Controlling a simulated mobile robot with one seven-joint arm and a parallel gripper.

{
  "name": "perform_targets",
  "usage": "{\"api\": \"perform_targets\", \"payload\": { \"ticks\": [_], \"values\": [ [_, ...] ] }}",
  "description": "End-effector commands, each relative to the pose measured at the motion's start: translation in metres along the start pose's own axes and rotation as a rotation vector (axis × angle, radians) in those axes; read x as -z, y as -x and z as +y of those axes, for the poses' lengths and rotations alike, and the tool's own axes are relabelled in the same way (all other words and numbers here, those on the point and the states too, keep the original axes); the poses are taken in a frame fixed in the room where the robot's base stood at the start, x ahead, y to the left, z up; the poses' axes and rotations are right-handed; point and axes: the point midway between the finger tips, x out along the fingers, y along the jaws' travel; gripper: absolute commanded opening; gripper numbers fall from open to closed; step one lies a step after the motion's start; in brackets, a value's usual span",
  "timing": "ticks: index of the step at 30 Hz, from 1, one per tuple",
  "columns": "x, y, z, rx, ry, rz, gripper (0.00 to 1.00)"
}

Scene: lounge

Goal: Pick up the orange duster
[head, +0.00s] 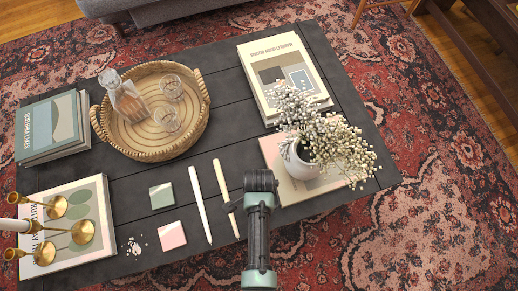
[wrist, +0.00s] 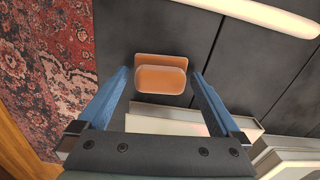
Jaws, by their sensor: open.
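The orange duster (wrist: 160,76) is a small block with rounded corners and a flat, wider base. In the wrist view it lies on the dark table (wrist: 150,25), between and beyond the two blue fingers of my gripper (wrist: 160,73). The gripper is open and empty, with a gap on each side of the duster. I cannot tell how high the fingertips are above it. In the head view I do not see the duster or the fingers; my arm covers that part of the table.
A white vase of flowers (head: 302,160) stands on a pink book, right of my arm. Two candle-like sticks (head: 199,203) lie to the left. A wicker tray (head: 197,136) with glassware, stacked books (head: 284,75) and brass candle holders (head: 82,232) occupy other areas.

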Motion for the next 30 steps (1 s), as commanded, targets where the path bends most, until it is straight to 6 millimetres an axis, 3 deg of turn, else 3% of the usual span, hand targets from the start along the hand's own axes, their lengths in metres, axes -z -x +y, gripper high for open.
{"api": "perform_targets", "payload": {
  "ticks": [6, 7, 18, 26, 30],
  "values": [
    [0.000, -0.001, 0.000, 0.001, 0.000, 0.001, 1.00],
    [0.000, -0.001, 0.000, 0.001, 0.000, 0.000, 0.96],
    [0.000, -0.001, 0.000, 0.001, 0.000, 0.000, 0.30],
    [0.000, 0.003, 0.000, 0.001, 0.000, 0.001, 0.29],
    [0.000, 0.021, 0.000, 0.003, 0.000, 0.001, 0.29]
  ]
}}
